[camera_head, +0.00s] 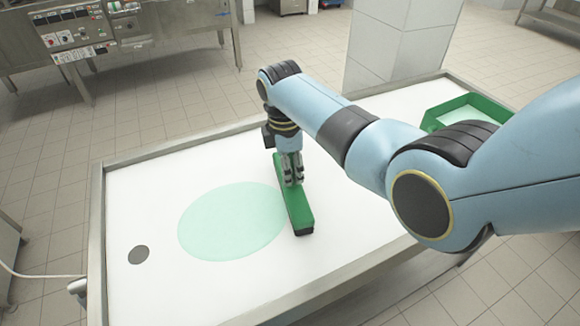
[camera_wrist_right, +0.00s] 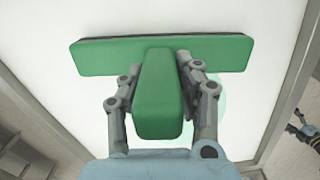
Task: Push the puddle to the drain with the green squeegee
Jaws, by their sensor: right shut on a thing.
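The pale green puddle (camera_head: 228,222) lies as an oval on the white table top. The dark round drain (camera_head: 138,254) is to the left of it, near the table's left edge. My right gripper (camera_head: 292,182) is shut on the upright handle of the green squeegee (camera_head: 298,212). The squeegee's long head is at the puddle's right edge, on the side away from the drain. In the right wrist view the squeegee (camera_wrist_right: 160,95) shows its handle between both fingers, and part of the puddle (camera_wrist_right: 213,95) shows beside the right finger. My left gripper is not in view.
The white table (camera_head: 150,190) has a raised metal rim. A green tray (camera_head: 468,108) sits at its far right corner, partly behind my right arm. A grey-white pillar (camera_head: 395,45) stands behind the table. The table top around the drain is clear.

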